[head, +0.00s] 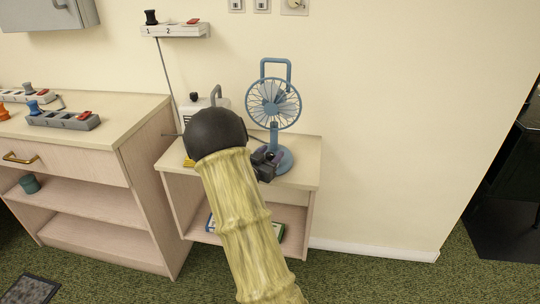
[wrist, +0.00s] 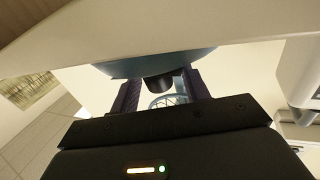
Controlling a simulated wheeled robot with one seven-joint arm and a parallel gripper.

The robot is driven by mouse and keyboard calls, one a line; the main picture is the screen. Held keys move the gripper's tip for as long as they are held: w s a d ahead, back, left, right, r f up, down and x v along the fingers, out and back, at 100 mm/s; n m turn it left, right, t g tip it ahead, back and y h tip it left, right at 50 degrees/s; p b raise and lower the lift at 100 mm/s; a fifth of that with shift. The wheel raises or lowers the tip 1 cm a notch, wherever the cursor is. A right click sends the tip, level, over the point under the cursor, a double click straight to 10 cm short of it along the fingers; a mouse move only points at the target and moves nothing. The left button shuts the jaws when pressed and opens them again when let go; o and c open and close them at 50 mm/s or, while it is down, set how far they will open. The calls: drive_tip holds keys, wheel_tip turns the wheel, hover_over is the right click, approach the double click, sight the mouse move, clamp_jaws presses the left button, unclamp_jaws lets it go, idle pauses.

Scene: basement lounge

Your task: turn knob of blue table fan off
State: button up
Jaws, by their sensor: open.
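The blue table fan (head: 273,103) stands on the small pale table (head: 305,174) against the wall. My gripper (head: 265,165) is at the front of the fan's round base (head: 285,160). The wrist view appears upside down. It shows the blue base (wrist: 155,63) with a dark knob (wrist: 158,82) on it. My gripper (wrist: 162,88) is open, with one purple finger on each side of the knob. I cannot tell whether either finger touches it. In the head view my gripper and arm hide the knob.
A white device with a handle (head: 216,97) stands left of the fan, partly hidden by my arm. A power strip (head: 62,120) lies on the dresser (head: 127,125) at left. Another strip (head: 175,30) is on the wall. The wall right of the fan is clear.

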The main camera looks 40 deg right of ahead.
drive_tip(key=shift+c, duration=0.3)
drive_tip(key=c, duration=0.9)
drive_tip(key=shift+f+n+t+y+b, duration=0.1)
drive_tip(key=shift+n+t+y+b, duration=0.3)
drive_tip(key=shift+t, duration=0.3)
drive_tip(key=n+t+y+b, duration=0.3)
drive_tip(key=t, duration=0.1)
drive_tip(key=shift+s+n+t+b, duration=0.1)
drive_tip(key=shift+n+t+b, duration=0.2)
drive_tip(key=shift+t, duration=0.1)
drive_tip(key=n+t+y+b, duration=0.2)
drive_tip(key=n+t+y, duration=0.1)
drive_tip(key=y, duration=0.1)
drive_tip(key=shift+d, duration=0.1)
drive_tip(key=n+t+y, duration=0.2)
drive_tip(key=n+y, duration=0.1)
drive_tip(key=y, duration=0.2)
drive_tip(key=shift+n, duration=0.4)
drive_tip(key=shift+n+y+p, duration=1.25)
drive_tip(key=shift+n+y, duration=0.55)
drive_tip(key=shift+y, duration=1.1)
